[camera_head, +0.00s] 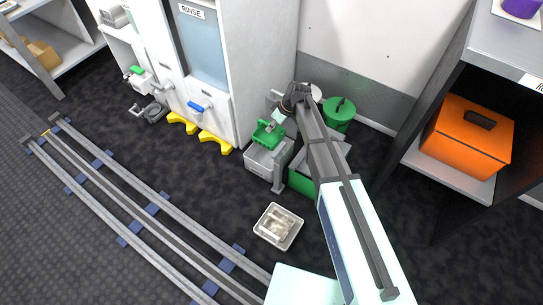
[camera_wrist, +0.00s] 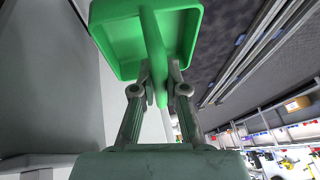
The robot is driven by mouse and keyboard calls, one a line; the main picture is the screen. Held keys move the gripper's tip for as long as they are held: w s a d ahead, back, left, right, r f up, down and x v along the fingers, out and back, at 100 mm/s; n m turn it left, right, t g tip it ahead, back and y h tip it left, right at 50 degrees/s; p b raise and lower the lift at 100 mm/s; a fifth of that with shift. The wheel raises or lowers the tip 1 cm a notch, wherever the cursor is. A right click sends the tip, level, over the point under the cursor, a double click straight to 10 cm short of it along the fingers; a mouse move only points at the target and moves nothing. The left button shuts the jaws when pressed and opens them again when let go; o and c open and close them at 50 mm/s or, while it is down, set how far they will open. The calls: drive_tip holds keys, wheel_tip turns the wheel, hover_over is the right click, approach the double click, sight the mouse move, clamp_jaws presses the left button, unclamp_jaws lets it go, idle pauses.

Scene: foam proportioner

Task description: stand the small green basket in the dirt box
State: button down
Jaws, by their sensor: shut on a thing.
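The small green basket (camera_head: 266,135) is at the upper back of a grey open box (camera_head: 262,163) in the head view. I cannot tell from this angle whether it rests in the box or hangs just above it. My gripper (camera_head: 277,122) is above the basket. In the wrist view my gripper (camera_wrist: 160,82) is shut on the basket's upright handle, one finger on each side, and the basket (camera_wrist: 118,35) fills the top of the picture. No label shows which box is the dirt box.
A green box (camera_head: 303,182) stands right of the grey box, partly behind my arm. A round green bin (camera_head: 339,112) is by the wall. A pale tray (camera_head: 278,227) with things in it lies on the floor. The white RINSE cabinet (camera_head: 262,70) stands left; floor rails run lower left.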

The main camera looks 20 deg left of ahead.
wheel_tip(320, 180, down, 17)
drive_tip(key=b, duration=0.5)
drive_tip(key=shift+f, duration=0.2)
drive_tip(key=shift+f, duration=0.4)
drive_tip(key=c, duration=1.2)
unclamp_jaws()
drive_tip(key=shift+r, duration=0.15)
drive_tip(key=shift+r, duration=0.25)
drive_tip(key=p+v, duration=0.4)
drive_tip(key=v, duration=0.8)
